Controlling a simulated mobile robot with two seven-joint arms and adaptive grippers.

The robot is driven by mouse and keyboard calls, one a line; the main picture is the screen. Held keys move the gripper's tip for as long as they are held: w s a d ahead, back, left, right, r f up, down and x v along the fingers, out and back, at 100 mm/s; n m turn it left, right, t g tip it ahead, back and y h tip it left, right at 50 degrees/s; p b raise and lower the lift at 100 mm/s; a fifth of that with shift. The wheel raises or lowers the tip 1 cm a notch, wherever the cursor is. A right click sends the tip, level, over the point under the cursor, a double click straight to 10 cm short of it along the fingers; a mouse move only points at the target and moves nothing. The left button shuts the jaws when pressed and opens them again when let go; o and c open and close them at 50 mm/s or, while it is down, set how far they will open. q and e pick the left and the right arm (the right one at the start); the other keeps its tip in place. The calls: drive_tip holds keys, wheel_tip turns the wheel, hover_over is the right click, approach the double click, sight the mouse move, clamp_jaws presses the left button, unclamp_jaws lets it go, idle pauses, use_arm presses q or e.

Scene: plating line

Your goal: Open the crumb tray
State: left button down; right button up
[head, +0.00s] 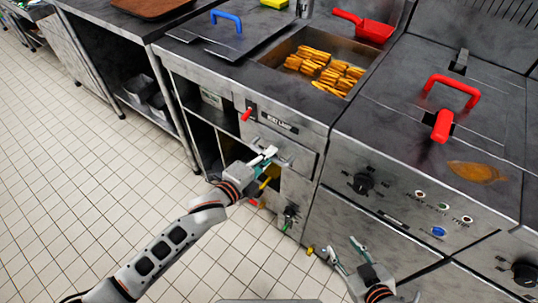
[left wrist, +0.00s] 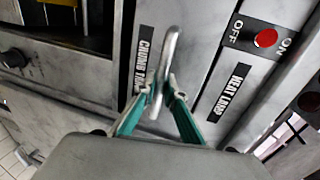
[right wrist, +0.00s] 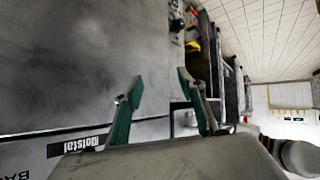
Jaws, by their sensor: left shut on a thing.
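The crumb tray's metal front (head: 308,160) is set in the fryer station below the heat lamp label. My left gripper (head: 268,155) is at this handle. In the left wrist view its green fingers (left wrist: 165,92) are closed on the handle from both sides. I cannot tell whether the tray is pulled out at all. My right gripper (head: 342,252) is open and empty, low in front of the counter; its spread fingers show in the right wrist view (right wrist: 160,92).
A red heat lamp switch (left wrist: 266,38) sits beside the tray. Above are fries (head: 325,70) in a basin, a red scoop (head: 364,25) and a lid with a red handle (head: 452,88). The tiled floor (head: 90,170) at left is clear.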

use_arm(q)
drive_tip(key=shift+s+a, duration=0.2)
drive_tip(key=shift+s, duration=0.1)
drive_tip(key=f+p+v, duration=0.3)
drive_tip(key=v, duration=1.1)
drive_tip(key=s+f+p+v, duration=0.1)
drive_tip(key=f+p+v, duration=0.2)
drive_tip(key=v, duration=1.1)
drive_tip(key=shift+s+a+p, duration=0.3)
drive_tip(key=shift+a+p, duration=0.2)
drive_tip(key=shift+a, duration=0.05)
use_arm(e)
wheel_tip(320, 180, up, 6)
drive_tip(key=a, duration=0.1)
drive_tip(key=shift+r+y, duration=0.15)
drive_tip(key=shift+y, duration=0.15)
use_arm(q)
drive_tip(key=shift+r, duration=0.1)
drive_tip(key=c, duration=2.1)
unclamp_jaws()
use_arm(e)
drive_tip(key=shift+f, duration=0.2)
